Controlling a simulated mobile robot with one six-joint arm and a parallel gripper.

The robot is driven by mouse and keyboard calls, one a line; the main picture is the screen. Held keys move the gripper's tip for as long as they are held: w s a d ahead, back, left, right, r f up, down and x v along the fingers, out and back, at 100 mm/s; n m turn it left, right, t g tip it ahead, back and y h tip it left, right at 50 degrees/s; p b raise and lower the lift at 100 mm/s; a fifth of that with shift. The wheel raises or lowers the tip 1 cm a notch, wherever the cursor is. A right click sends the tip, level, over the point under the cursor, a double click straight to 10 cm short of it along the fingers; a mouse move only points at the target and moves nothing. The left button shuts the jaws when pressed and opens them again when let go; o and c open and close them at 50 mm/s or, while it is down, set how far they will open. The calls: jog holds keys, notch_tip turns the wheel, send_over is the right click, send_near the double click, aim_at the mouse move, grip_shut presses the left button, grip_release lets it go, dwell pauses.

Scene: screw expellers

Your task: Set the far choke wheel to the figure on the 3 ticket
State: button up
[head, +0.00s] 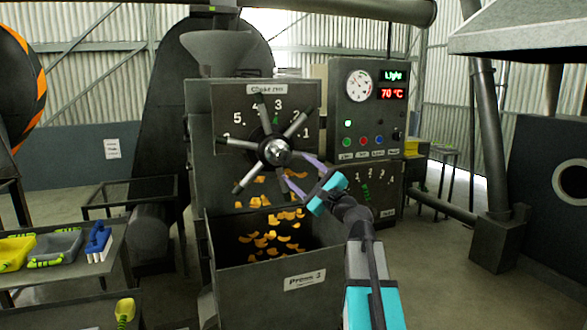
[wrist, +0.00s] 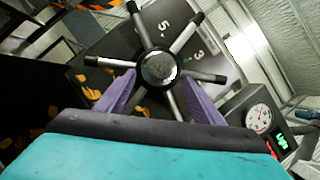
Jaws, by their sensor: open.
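The choke wheel (head: 274,151) has a round metal hub and several dark-tipped spokes. It stands on a dark panel with a dial plate numbered 1 to 5 (head: 238,118); a small green mark shows near the 3. The wheel also fills the upper middle of the wrist view (wrist: 159,69). My gripper (head: 298,170) is at the wheel's lower right, its purple fingers apart on either side of the hub's near side in the wrist view (wrist: 158,88). Spokes pass between or behind the fingers; contact cannot be told. A plate reading Press 3 (head: 305,280) is on the bin below. No ticket figure is legible.
A control panel (head: 368,110) with a gauge and lit displays is to the right. A bench with a yellow case, grey case and blue brush (head: 98,241) is at left. Open floor lies at right.

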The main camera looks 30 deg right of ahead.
jog(key=shift+v, duration=1.95)
